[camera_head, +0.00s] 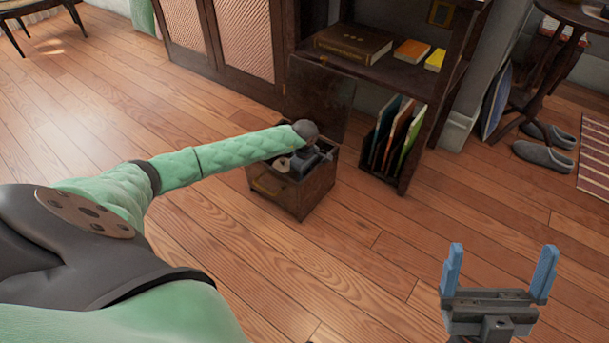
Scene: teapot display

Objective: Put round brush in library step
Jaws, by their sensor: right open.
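The library step appears to be the small dark wooden box (318,193) on the floor, with its lid raised at the back and a brass-coloured handle on its front. My left arm reaches across to it. The left gripper (305,158) is at the box's open top, small and dark, and its fingers cannot be made out. A small pale thing (282,163) shows beside it at the opening; I cannot tell whether it is the round brush. I cannot clearly see a round brush elsewhere. My right gripper (500,268) is open and empty at the lower right, above the bare floor.
A dark shelf unit (455,45) stands behind the box, with a large brown book (352,43) on it. A rack of upright folders (397,135) is right of the box. Grey slippers (543,155) lie farther right. The wooden floor in front is clear.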

